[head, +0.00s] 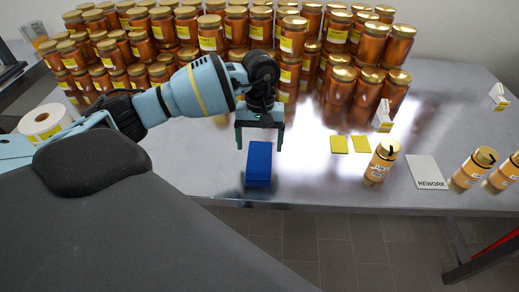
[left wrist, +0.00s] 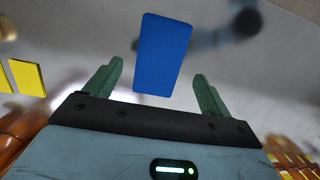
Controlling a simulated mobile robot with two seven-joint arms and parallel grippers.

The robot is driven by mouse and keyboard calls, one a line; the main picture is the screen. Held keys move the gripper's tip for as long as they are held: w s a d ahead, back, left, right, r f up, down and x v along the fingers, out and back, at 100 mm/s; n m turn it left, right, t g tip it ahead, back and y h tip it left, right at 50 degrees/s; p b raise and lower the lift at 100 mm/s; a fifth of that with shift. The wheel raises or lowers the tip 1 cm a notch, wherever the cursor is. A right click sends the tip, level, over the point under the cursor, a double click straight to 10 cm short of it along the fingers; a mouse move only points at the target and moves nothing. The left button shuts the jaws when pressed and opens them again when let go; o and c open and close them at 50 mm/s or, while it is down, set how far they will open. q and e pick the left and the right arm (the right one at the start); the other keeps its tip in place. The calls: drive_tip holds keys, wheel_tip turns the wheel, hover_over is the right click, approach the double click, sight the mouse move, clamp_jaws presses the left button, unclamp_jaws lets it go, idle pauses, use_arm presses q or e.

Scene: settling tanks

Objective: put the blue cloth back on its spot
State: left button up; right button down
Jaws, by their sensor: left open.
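The blue cloth (head: 259,166) is a folded block lying on the grey metal table near its front edge in the head view. My left gripper (head: 260,147) is above the cloth's far end, fingers pointing down and spread, with nothing held. In the left wrist view the cloth (left wrist: 163,50) shows beyond the gap between the open fingers, apart from them. No marked spot for the cloth can be made out. My right gripper is not in view.
Many amber jars (head: 210,36) crowd the back of the table. Two yellow squares (head: 339,145), a lone jar (head: 382,162), a REWORK card (head: 426,172) and more jars (head: 472,168) are to the right. A white roll (head: 44,122) is at left. Bare table lies around the cloth.

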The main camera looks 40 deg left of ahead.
sight(260, 150)
use_arm(q)
wheel_tip(260, 150, up, 8)
drive_tip(key=w, duration=0.1)
drive_tip(key=shift+a+r, duration=0.2)
drive_tip(key=shift+a, duration=0.15)
